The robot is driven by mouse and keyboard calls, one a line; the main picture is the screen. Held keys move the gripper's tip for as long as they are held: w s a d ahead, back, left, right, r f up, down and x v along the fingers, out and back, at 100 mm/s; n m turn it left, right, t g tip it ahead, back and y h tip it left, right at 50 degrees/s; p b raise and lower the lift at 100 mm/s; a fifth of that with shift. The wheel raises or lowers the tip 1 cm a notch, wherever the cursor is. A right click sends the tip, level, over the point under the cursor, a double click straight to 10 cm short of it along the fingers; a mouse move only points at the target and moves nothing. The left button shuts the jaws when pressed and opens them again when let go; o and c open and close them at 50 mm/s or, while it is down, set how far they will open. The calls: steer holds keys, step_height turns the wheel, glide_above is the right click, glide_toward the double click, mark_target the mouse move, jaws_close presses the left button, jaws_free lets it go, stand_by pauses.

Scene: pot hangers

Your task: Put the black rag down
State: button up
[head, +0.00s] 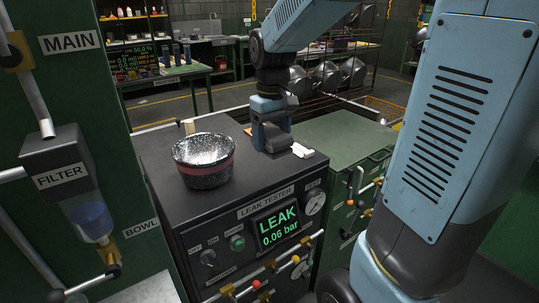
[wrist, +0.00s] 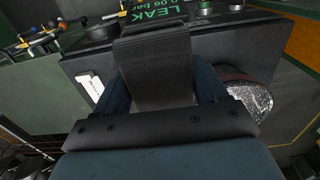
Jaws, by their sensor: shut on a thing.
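The black rag (wrist: 155,65) shows in the wrist view as a dark, woven-looking piece between my fingers, stretching from the gripper toward the front edge of the leak tester. My gripper (head: 270,138) is shut on it, low over the back right of the leak tester's black top (head: 245,184). In the head view the rag is hard to make out against the dark gripper. I cannot tell whether it touches the top. My gripper's two blue-grey fingers stand on either side of the rag in the wrist view (wrist: 163,85).
A speckled pot with a red band (head: 204,160) stands on the tester, left of my gripper; it also shows in the wrist view (wrist: 250,98). A small white item (head: 302,150) lies at the right edge. The tester display (head: 278,226) reads LEAK 0.06 bar. A green cabinet (head: 345,135) adjoins.

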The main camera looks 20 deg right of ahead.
steer(key=w+d+f, duration=0.1)
steer(key=w+f, duration=0.2)
steer(key=w, duration=0.1)
steer(key=w+d+f, duration=0.1)
steer(key=w+f, duration=0.2)
steer(key=w, duration=0.1)
steer(key=w+d+f, duration=0.2)
steer(key=w+f, duration=0.1)
steer(key=w, duration=0.2)
steer(key=shift+f, duration=0.35)
steer(key=shift+w+f, duration=0.15)
steer(key=shift+f, duration=1.45)
steer(key=o, duration=1.3)
steer(key=shift+f, duration=0.1)
